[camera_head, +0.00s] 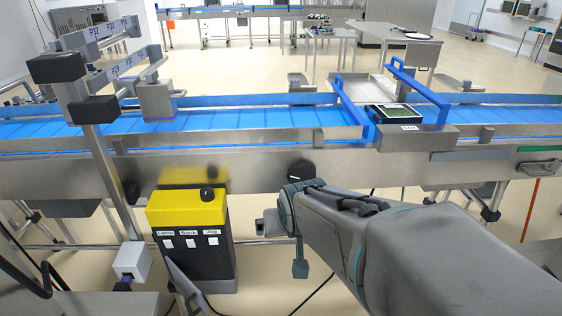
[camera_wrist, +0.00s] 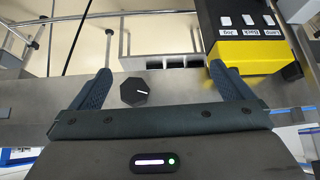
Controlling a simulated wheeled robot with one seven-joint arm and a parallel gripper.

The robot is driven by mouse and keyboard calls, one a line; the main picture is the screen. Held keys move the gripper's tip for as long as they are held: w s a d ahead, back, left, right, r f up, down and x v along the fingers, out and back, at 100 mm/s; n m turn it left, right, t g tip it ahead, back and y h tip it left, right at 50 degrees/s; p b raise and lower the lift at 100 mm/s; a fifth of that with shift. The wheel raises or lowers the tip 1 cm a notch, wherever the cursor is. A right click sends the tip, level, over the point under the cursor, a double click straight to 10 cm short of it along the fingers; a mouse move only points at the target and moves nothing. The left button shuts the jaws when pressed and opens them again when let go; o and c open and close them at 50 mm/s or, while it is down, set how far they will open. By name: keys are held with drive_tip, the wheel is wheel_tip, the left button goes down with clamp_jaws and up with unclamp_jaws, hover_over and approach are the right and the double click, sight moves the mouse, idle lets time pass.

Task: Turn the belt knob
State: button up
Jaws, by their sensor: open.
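The belt knob (camera_head: 301,169) is a dark round knob on the front steel face of the conveyor in the head view, just beyond my gripper (camera_head: 284,240). In the wrist view the knob (camera_wrist: 134,91) is black and faceted with a white pointer line. It shows between the two spread fingers of my gripper (camera_wrist: 163,82), nearer the left finger. The gripper is open and empty, and the fingers do not appear to touch the knob. The knob's exact distance from the fingertips cannot be told.
A yellow-topped black control box (camera_head: 190,235) with labelled buttons stands left of the gripper; it is also at upper right in the wrist view (camera_wrist: 243,45). A blue conveyor belt (camera_head: 240,119) runs above the steel face. A tray (camera_head: 394,113) sits near the blue guard frame.

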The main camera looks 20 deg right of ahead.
drive_tip(key=w+d+f+m+t+h+b, duration=0.2)
drive_tip(key=w+d+f+t+b, duration=0.35)
drive_tip(key=w+f+b, duration=0.2)
drive_tip(key=m+t+h+b, duration=0.25)
drive_tip(key=t+b, duration=0.25)
drive_tip(key=b, duration=0.3)
approach(304, 177)
drive_tip(key=shift+y, duration=0.35)
drive_tip(key=x, duration=0.9)
drive_tip(key=shift+s+d+b, duration=0.15)
drive_tip(key=shift+b, duration=0.2)
drive_tip(key=shift+m, duration=0.25)
drive_tip(key=c, duration=0.8)
